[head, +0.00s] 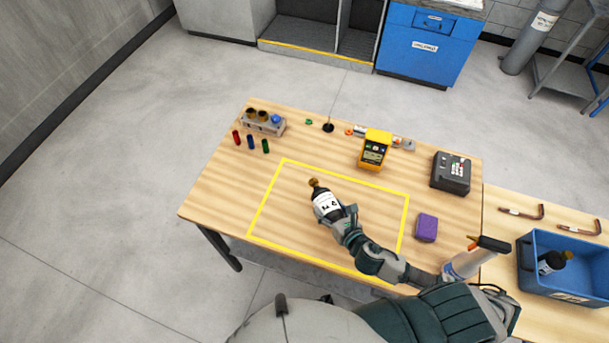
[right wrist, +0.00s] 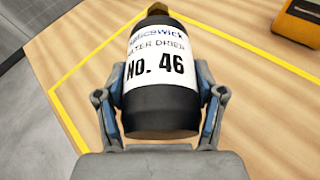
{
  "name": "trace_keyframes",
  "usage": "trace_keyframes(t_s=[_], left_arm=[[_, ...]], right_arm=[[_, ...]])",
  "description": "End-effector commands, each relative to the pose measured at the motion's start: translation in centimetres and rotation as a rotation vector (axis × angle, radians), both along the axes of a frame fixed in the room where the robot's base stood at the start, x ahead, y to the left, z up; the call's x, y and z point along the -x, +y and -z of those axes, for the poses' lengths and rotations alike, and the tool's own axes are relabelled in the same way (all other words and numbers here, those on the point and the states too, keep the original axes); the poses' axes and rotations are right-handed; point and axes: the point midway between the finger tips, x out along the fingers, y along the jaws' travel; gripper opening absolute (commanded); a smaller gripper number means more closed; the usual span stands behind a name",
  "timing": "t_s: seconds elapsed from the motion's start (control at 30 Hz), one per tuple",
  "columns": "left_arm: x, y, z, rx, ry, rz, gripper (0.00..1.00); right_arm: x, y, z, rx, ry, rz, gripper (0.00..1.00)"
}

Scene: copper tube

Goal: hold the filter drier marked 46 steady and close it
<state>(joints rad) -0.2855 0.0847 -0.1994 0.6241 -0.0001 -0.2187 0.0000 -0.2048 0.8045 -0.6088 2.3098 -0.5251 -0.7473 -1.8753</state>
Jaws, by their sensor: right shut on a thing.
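The filter drier marked 46 (head: 326,203) is a black cylinder with a white label and a brass fitting at its far end. It is inside the yellow outline on the wooden table. In the right wrist view the drier (right wrist: 160,60) shows "No. 46". My right gripper (head: 348,226) is shut on its near end, with one finger on each side in the right wrist view (right wrist: 162,110). The far brass end has no visible cap. My left gripper is not in view.
A holder (head: 263,122) with brass and blue pieces stands at the back left. A yellow meter (head: 375,150), a dark device (head: 451,173), a purple block (head: 426,228) and a spray bottle (head: 468,262) are to the right. A blue bin (head: 565,287) holds another drier. The outlined area's left part is clear.

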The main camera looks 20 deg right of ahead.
Motion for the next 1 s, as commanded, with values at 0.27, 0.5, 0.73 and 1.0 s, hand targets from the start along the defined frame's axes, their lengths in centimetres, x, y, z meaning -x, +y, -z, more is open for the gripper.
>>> trace_keyframes(t_s=[0.27, 0.5, 0.73, 1.0], left_arm=[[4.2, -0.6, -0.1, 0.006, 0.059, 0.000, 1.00], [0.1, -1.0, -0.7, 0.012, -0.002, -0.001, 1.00], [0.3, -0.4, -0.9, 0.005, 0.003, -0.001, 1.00], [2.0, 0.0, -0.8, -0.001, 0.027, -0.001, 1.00]], right_arm=[[-2.5, 0.3, 0.0, 0.002, -0.004, 0.003, 0.00], [-8.4, 1.4, 0.4, 0.003, -0.004, 0.002, 0.00], [-13.8, 1.8, 1.0, 0.001, -0.003, 0.003, 0.00], [-16.3, 2.1, 1.3, 0.002, -0.002, 0.001, 0.00]])
